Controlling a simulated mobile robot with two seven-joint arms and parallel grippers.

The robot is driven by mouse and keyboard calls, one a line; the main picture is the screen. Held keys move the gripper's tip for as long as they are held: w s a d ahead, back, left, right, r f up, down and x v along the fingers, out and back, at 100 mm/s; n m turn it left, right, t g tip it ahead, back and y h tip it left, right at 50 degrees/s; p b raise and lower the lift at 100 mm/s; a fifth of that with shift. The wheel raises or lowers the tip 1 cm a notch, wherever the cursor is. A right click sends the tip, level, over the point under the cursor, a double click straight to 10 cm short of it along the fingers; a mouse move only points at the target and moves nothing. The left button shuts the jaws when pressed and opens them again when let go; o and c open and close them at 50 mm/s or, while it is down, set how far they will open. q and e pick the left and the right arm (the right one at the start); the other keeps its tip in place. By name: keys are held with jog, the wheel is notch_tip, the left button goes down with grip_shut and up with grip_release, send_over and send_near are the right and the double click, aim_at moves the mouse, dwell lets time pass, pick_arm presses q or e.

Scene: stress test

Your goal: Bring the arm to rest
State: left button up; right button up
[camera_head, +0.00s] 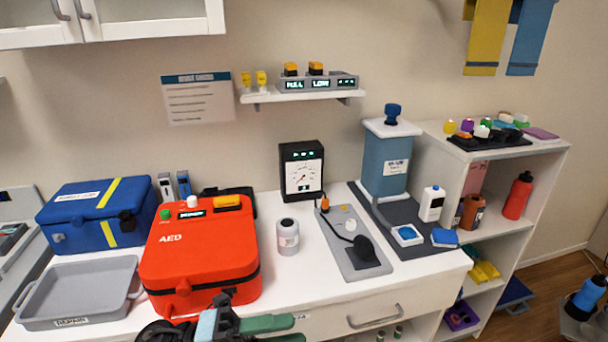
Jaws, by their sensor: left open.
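My left gripper (294,332) is at the bottom edge of the head view, in front of the counter. Its green fingers point to the right and stand apart, with nothing visible between them. The lower finger is partly cut off by the picture edge. The black and light-blue wrist of my left arm shows just left of the fingers, in front of the red AED case (203,255). My right gripper does not show.
A grey tray (78,318) and a blue case (93,212) stand left. A white jar (288,237), gauge box (302,171) and grey plate with a black piece (350,242) occupy the counter. A drawer handle (374,317) projects at the front. Shelves (528,154) stand right.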

pick_arm(q)
jog(key=s+a+f+n+t+y+p, duration=0.1)
jog(key=a+f+n+t+y, duration=0.55)
jog(key=n, duration=0.65)
jog(key=s+a+f+n+t+y, duration=0.1)
jog(key=a+f+n+t+y, duration=0.3)
jog(key=f+n+t+y, duration=0.55)
jog(key=s+a+f+n+g+y, duration=0.1)
jog(key=s+a+f+n+g, duration=0.1)
jog(key=s+f+n, duration=0.2)
jog(key=s+a+f+n+g+y, duration=0.1)
jog(key=s+a+f+n+g, duration=0.1)
jog(key=s+f, duration=0.5)
jog(key=s+a+f+n+g+y+p, duration=0.1)
jog(key=s+a+f+n+g, duration=0.1)
jog(key=s+f+n, duration=0.4)
jog(key=shift+s+a+g, duration=0.2)
jog(key=shift+s+g, duration=0.6)
jog(key=shift+s, duration=0.25)
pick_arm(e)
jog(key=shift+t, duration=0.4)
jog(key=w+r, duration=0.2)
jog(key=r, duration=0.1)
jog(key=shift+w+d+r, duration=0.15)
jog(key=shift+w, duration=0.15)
pick_arm(q)
jog(key=shift+n, duration=0.25)
